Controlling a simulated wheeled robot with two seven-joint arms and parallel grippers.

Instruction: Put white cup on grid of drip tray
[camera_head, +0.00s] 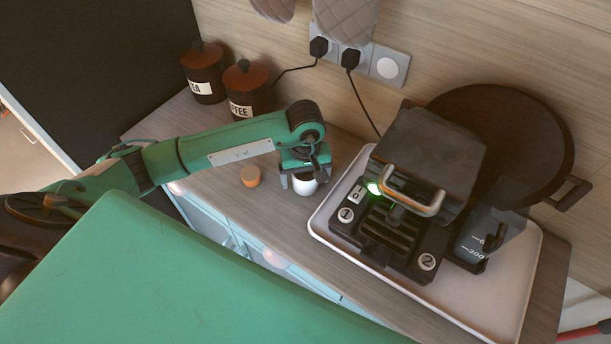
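The white cup (304,187) stands on the wooden counter, left of the coffee machine. My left gripper (303,181) reaches down over it, with one finger on each side. The gripper and wrist hide the cup's upper part, and I cannot tell whether the fingers touch it. The drip tray's dark slatted grid (393,229) is at the front of the black machine (424,160), between the buttons marked 1 and 2. The grid looks empty. My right gripper is not in view.
The machine stands on a white tray (496,318) with a raised rim. An orange round object (250,176) lies left of the cup. Tea (204,73) and coffee (247,90) canisters stand behind my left arm. A dark round pan (527,125) leans behind the machine.

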